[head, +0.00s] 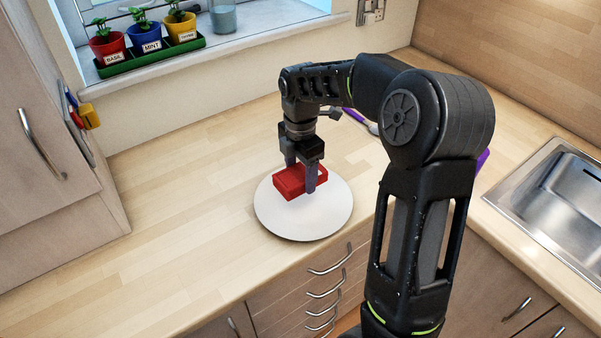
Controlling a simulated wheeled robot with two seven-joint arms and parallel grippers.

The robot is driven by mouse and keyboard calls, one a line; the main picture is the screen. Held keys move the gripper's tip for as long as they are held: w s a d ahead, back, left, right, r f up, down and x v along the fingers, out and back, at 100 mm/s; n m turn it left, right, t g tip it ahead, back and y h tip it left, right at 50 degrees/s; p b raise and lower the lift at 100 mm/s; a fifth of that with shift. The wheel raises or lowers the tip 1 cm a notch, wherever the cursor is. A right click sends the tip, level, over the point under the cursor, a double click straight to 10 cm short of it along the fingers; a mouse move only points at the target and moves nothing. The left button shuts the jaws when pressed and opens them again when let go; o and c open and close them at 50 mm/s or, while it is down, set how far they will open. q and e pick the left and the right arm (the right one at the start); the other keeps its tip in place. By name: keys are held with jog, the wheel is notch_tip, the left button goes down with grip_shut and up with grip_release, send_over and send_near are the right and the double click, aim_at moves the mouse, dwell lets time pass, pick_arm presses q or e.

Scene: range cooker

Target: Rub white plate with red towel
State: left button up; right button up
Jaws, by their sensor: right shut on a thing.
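A round white plate (312,222) lies flat near the front edge of the wooden counter, in the middle of the head view. A folded red towel (289,182) is over the upper part of the plate. My right gripper (302,180) points down and is shut on the red towel, one finger on each side of it. The towel looks to be at the plate's surface, but I cannot tell whether it presses on it. My left gripper does not show.
A purple object (483,160) lies partly hidden behind my right arm. A metal sink (560,200) is at the right. Potted herbs in a green tray (150,56) and a glass (223,17) stand on the windowsill. The counter left of the plate is clear.

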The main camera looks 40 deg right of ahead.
jog(key=shift+r+p, duration=0.85)
jog(key=shift+r, duration=0.5)
jog(key=shift+f, duration=0.15)
